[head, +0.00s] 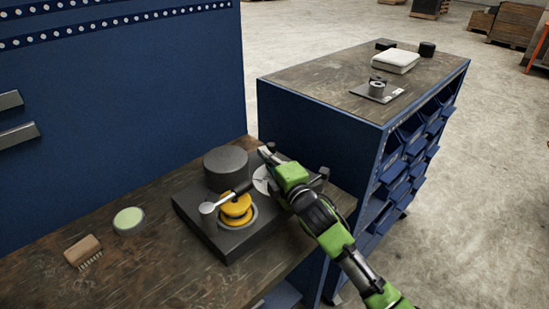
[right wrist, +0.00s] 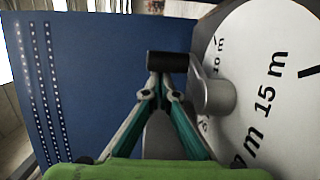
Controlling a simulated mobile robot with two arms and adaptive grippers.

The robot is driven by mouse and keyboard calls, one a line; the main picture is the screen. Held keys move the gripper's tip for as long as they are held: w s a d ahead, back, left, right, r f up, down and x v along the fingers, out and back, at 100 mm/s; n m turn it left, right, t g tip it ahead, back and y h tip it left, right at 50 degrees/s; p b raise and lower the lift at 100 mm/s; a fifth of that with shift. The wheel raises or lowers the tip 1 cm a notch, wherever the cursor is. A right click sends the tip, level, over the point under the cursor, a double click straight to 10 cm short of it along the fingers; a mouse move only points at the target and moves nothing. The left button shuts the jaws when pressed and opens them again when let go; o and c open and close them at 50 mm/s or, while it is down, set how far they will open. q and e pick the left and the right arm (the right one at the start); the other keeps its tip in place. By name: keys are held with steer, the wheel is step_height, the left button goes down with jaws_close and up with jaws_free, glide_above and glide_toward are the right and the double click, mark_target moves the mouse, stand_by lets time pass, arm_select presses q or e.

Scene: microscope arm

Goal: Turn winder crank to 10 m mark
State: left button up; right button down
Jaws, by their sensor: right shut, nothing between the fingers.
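The winder (head: 215,235) is a dark base on the wooden bench, with a black cylinder, a yellow spool (head: 236,208) and a white dial (head: 262,180) partly hidden by my right gripper (head: 268,156). In the right wrist view the dial (right wrist: 285,110) fills the right side, with "10 m" and "15 m" readable. A grey crank (right wrist: 212,95) sits over the dial, and its black handle (right wrist: 167,62) points left. My right fingertips (right wrist: 160,88) are shut and empty, close to the handle; whether they touch it I cannot tell. My left gripper is out of view.
A brush (head: 83,251) and a green-topped round tin (head: 128,220) sit left on the bench. A blue cabinet (head: 320,125) stands right, behind my arm. A blue panel rises behind.

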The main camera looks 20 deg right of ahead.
steer(key=shift+w+m+h, duration=0.1)
steer(key=shift+m+h, duration=0.3)
steer(key=shift+h, duration=0.3)
steer(key=shift+d+m+h, duration=0.2)
steer(key=shift+m+h, duration=0.1)
steer(key=shift+h, duration=0.1)
steer(key=shift+w+d+f+m+h, duration=0.15)
steer(key=shift+d+m+h, duration=0.15)
steer(key=shift+h, duration=0.2)
steer(key=shift+d, duration=0.25)
steer(key=shift+w+d+r+p, duration=0.1)
steer(key=shift+d+r+p, duration=0.1)
steer(key=shift+p, duration=0.1)
steer(key=shift+d, duration=0.15)
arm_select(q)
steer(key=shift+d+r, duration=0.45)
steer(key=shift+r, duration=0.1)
arm_select(e)
steer(key=shift+f, duration=0.1)
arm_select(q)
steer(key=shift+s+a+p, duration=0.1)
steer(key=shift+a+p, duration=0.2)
arm_select(e)
steer(key=shift+d, duration=0.1)
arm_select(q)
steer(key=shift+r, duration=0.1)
